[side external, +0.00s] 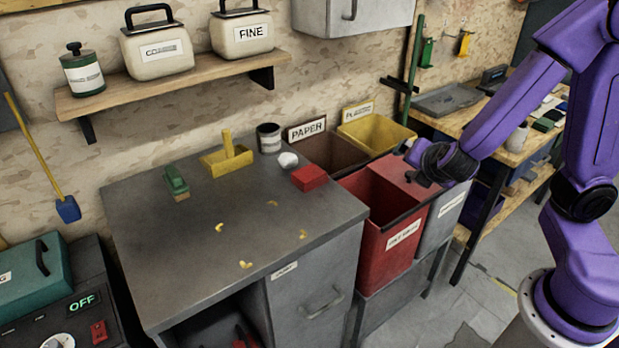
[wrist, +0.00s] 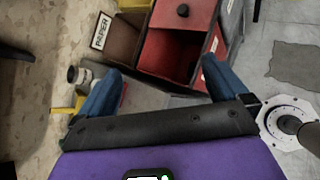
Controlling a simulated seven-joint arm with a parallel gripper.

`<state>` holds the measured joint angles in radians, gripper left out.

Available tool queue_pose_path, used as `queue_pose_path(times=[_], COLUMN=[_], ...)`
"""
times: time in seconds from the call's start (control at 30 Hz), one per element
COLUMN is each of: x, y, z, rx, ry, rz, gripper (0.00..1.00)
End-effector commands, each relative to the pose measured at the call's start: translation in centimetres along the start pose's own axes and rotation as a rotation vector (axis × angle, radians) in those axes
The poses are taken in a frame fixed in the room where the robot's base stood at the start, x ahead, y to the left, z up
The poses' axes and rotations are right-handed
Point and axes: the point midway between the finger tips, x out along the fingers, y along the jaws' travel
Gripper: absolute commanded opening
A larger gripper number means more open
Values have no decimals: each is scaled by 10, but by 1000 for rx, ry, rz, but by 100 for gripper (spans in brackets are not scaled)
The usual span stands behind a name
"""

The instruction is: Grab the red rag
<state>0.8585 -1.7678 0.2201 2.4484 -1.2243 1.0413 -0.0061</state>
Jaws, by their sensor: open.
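A red folded, block-like piece (side external: 309,178), which looks like the red rag, lies on the right back part of the grey bench top (side external: 200,270). In the wrist view only a sliver of red (wrist: 123,93) shows beside the left finger, mostly hidden by it. My gripper (side external: 420,178) is over the red bins, to the right of the rag and apart from it. In the wrist view my gripper (wrist: 158,72) has its two blue fingers wide apart, with nothing between them.
A red bin (side external: 385,245), a brown PAPER bin (side external: 325,152) and a yellow bin (side external: 375,133) stand right of the bench. A dark can (side external: 269,138), white lump (side external: 288,160), yellow tool (side external: 226,158) and green brush (side external: 176,183) are near the rag. The bench front is mostly clear.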

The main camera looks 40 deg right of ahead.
Motion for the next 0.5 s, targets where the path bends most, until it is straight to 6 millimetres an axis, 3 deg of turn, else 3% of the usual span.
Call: queue_pose_path(times=[0.27, 0.5], x=[37, 58], y=[53, 79], z=[-24, -71], rx=[-384, -691], ry=[-102, -95], rz=[280, 513], gripper=[100, 100])
